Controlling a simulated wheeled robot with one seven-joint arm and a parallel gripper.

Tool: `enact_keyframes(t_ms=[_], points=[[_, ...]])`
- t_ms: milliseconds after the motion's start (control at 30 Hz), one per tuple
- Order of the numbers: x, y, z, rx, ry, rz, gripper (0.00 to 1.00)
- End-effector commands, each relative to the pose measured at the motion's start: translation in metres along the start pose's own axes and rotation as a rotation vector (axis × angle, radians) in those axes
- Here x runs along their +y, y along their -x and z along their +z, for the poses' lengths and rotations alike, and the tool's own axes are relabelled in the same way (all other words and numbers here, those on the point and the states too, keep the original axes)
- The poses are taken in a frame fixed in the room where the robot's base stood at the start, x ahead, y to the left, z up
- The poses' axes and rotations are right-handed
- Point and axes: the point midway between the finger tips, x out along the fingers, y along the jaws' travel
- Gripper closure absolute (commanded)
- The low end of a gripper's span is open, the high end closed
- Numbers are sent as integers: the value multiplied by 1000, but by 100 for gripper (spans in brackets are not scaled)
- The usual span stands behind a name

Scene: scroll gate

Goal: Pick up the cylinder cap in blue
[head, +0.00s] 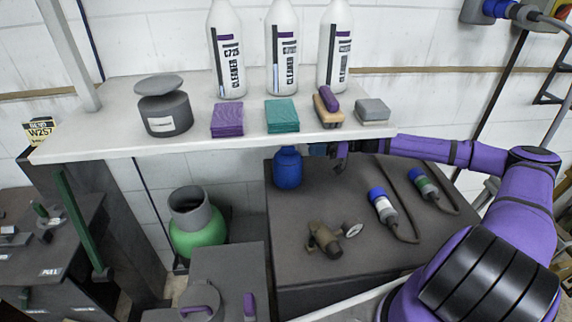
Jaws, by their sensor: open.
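The blue cylinder cap (287,168) stands upright at the back left corner of the dark table, just below the front edge of the white shelf. Its top is partly hidden by the shelf edge. My gripper (320,150) reaches in from the right under the shelf, just right of the blue cap. The shelf hides part of it. It is open, and I see no object in it. Whether its fingers touch the cap is hard to tell.
The white shelf (95,146) overhangs the dark table (300,272) and carries bottles, sponges and a grey pot. A brass valve with a gauge (325,240) and two cabled connectors (383,206) lie on the table. A green gas cylinder (198,238) stands left.

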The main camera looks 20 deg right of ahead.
Motion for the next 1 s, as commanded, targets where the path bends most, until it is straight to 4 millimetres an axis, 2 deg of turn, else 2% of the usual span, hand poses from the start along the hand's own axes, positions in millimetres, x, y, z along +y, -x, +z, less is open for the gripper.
enact_keyframes(t_ms=[333, 633, 867, 900, 1000], points=[[0, -22, 1, 0, -1, 0, 53], [-1, -61, 4, 0, 0, -1, 53], [0, -64, 4, 0, 0, 2, 53], [-1, -64, 4, 0, 0, 2, 55], [-1, -64, 4, 0, 0, 2, 78]])
